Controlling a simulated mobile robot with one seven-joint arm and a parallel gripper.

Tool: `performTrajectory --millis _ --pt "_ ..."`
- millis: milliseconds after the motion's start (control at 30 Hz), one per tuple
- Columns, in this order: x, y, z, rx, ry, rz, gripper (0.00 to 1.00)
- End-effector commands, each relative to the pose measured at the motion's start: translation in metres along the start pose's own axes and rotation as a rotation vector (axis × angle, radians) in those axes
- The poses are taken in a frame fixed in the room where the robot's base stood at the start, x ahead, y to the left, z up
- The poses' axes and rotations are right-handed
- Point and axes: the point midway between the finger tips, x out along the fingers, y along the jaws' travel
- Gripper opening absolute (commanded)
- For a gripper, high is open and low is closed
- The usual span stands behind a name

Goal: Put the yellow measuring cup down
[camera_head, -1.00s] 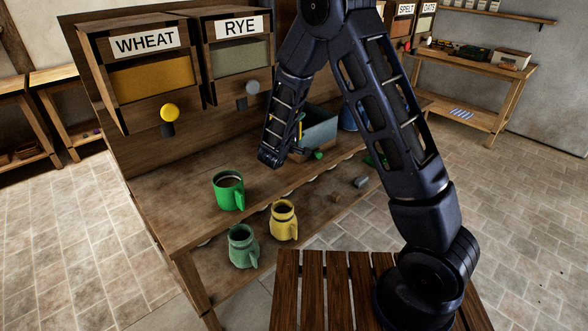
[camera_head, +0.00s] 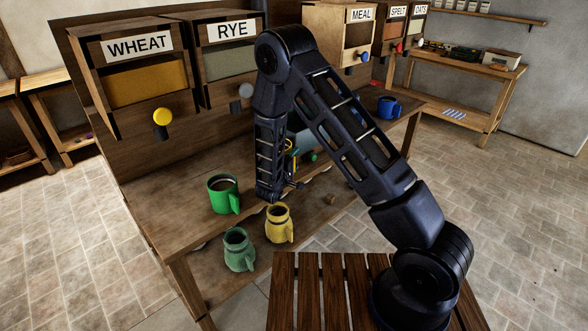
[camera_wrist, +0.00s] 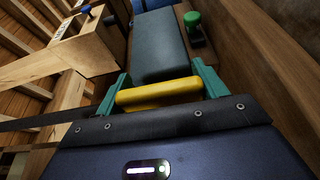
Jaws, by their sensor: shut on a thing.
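My gripper (camera_wrist: 160,88) has green fingers, shut on a yellow piece (camera_wrist: 158,93) that lies crosswise between them in the wrist view. It looks like part of the yellow measuring cup; its full shape is hidden. In the head view a small yellow bit (camera_head: 290,162) shows beside my wrist, above the workbench, and the fingers are mostly hidden behind the arm. I cannot tell whether the held piece touches anything.
A blue mug (camera_head: 389,107) stands at the far right end. WHEAT (camera_head: 150,80) and RYE (camera_head: 231,62) dispensers line the back. The bench's left front is clear.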

Motion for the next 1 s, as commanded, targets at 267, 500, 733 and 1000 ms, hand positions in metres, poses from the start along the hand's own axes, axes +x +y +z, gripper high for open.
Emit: performTrajectory --millis 267,500,733,1000 --pt "0.0 -0.027 0.0 -0.001 0.0 0.001 0.14" --pt "0.0 -0.036 0.0 0.001 0.0 0.001 0.14" --pt "0.0 -0.038 0.001 0.0 0.0 0.001 0.14" --pt "0.0 -0.039 0.001 -0.001 0.0 0.0 0.8"
